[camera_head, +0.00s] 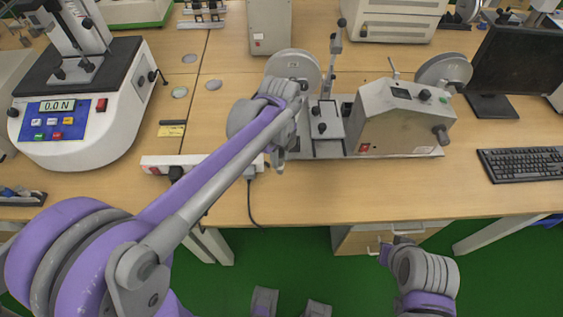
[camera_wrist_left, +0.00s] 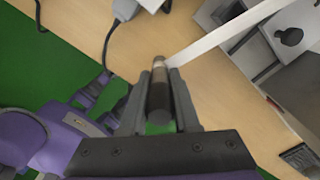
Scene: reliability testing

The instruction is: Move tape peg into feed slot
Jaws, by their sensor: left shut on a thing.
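In the head view my left gripper (camera_head: 278,160) hangs at the front left of the taping machine (camera_head: 400,118), partly hidden by my arm. In the left wrist view its two fingers (camera_wrist_left: 158,112) are shut on the tape peg (camera_wrist_left: 158,92), a dark cylinder with a paler metal end. A white strip (camera_wrist_left: 225,36) runs from near the peg's end to the upper right; I cannot tell whether it is tape or an edge. The feed slot cannot be made out. My right gripper (camera_head: 384,254) is low at the right, over the floor, its fingers unclear.
A white power strip (camera_head: 155,163) with a dark cable lies left of the gripper. A force tester (camera_head: 85,115) stands at the left. A reel (camera_head: 444,70), monitor (camera_head: 515,62) and keyboard (camera_head: 522,164) are at the right. The front edge of the table below the machine is clear.

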